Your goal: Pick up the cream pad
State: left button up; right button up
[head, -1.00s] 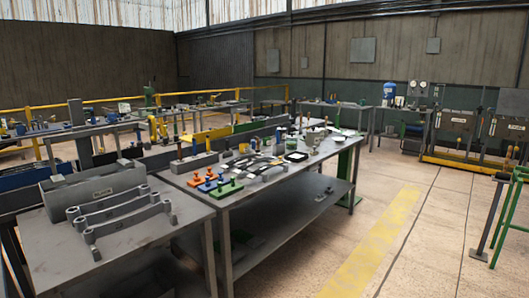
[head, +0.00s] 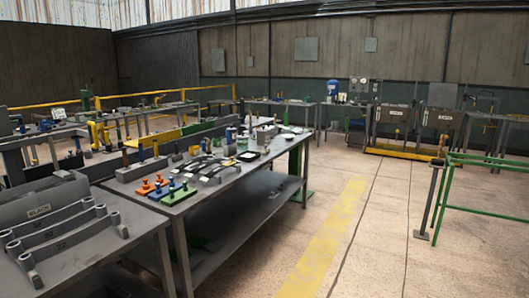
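I cannot make out a cream pad for certain. A small pale, flat item (head: 248,155) with a dark edge lies on the long grey workbench (head: 220,187), but it is too small to identify. Near it are several dark curved parts and small cylinders. Orange, blue and green pieces (head: 165,188) sit at the bench's near end. Neither of my grippers is in view.
A nearer grey table (head: 130,255) at the lower left holds curved grey bars (head: 65,235). A yellow floor stripe (head: 325,240) runs along clear floor right of the workbench. A green rail frame (head: 490,160) stands at the right. Racks line the back wall.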

aim_at(266, 150)
jog(key=i+l+z, duration=0.2)
jog(key=i, duration=2.5)
jog(key=k+j, duration=0.05)
jog(key=j, duration=0.05)
